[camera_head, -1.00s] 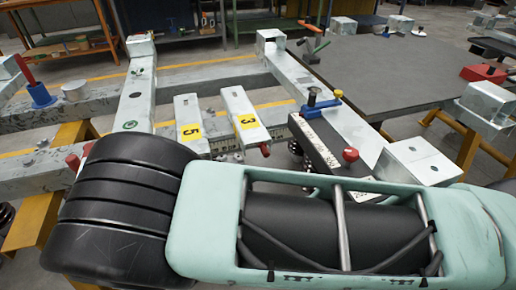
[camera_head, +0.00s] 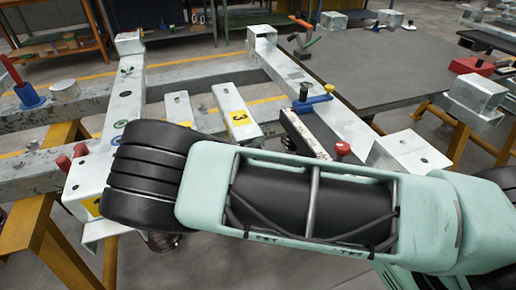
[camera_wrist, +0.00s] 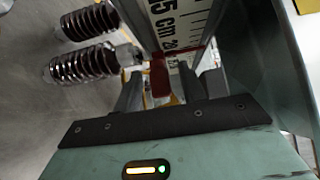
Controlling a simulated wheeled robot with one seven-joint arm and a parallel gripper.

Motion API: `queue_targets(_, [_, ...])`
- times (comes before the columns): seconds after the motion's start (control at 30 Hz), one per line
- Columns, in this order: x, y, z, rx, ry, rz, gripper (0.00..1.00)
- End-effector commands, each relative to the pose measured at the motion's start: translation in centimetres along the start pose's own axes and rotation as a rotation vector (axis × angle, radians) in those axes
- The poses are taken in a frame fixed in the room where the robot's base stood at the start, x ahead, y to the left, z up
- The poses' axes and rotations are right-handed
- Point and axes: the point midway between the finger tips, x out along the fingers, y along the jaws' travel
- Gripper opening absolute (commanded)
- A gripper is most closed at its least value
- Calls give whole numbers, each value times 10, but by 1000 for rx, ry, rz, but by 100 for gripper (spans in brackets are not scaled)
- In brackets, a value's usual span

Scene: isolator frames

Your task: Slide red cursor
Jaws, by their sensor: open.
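The red cursor (camera_wrist: 160,77) shows in the wrist view as a red piece at the edge of a white ruler (camera_wrist: 178,22) with black marks and "cm" lettering. My gripper (camera_wrist: 172,88) is open, with one grey finger on each side of the cursor's lower part. I cannot tell whether either finger touches it. In the head view my arm hides the gripper and the cursor. Part of a pale scale bar (camera_head: 303,134) shows just behind the arm there.
A grey tabletop (camera_head: 385,75) lies at right.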

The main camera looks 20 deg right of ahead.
Motion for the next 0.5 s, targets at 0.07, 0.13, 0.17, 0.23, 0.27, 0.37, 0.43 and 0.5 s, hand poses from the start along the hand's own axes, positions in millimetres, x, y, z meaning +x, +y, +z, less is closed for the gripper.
queue_targets(0.07, [2,0,0,0,0,0,41])
queue_targets(0.13, [2,0,0,0,0,0,41])
queue_targets(0.17, [2,0,0,0,0,0,41])
queue_targets(0.23, [2,0,0,0,0,0,41])
queue_targets(0.27, [1,0,0,0,0,0,41])
queue_targets(0.37, [1,0,0,0,0,0,13])
queue_targets(0.43, [1,0,0,0,0,0,0])
queue_targets(0.5, [1,0,0,0,0,0,0])
